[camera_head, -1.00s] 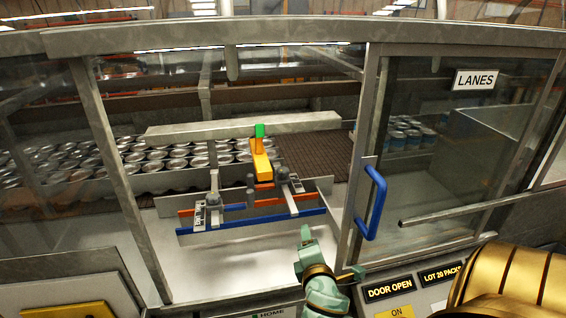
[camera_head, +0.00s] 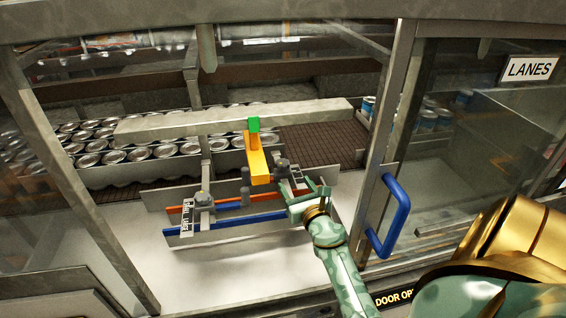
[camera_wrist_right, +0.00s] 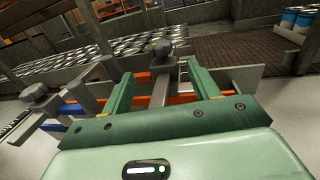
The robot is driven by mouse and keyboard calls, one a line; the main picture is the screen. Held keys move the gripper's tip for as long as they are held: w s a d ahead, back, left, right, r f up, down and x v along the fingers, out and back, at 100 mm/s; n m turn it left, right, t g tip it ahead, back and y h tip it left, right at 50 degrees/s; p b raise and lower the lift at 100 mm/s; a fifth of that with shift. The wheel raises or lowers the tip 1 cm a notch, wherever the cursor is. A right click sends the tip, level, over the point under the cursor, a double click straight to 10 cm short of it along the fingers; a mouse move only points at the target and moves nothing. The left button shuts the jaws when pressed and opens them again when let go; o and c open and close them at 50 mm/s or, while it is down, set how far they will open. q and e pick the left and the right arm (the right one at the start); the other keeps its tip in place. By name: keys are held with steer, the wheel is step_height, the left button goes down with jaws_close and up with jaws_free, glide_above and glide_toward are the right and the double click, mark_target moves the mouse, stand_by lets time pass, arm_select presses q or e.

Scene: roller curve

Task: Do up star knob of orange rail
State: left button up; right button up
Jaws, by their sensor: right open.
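The orange rail (camera_head: 235,206) runs behind the blue rail (camera_head: 225,224) inside the machine; the wrist view also shows the orange rail (camera_wrist_right: 185,99). Grey knobs stand along the rails: a left one (camera_head: 203,198), a small middle one (camera_head: 245,188) and a right one (camera_head: 282,165). I cannot tell surely which belongs to the orange rail. My right gripper (camera_head: 307,196) is open and empty, close to the right end of the rails. In the wrist view a grey knob (camera_wrist_right: 162,50) stands beyond and between the open green fingers. My left gripper is not in view.
Rows of cans (camera_head: 100,150) stand behind. The door frame with a blue handle (camera_head: 397,218) is right of my forearm. The pale floor in front is clear.

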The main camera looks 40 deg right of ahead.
mark_target(285, 169)
steer(key=b+x, duration=0.1)
steer(key=x, duration=0.9)
steer(key=shift+f+b, duration=0.15)
steer(key=shift+b, duration=0.15)
steer(key=shift+w+d, duration=0.15)
steer(key=shift+w, duration=0.2)
steer(key=c, duration=1)
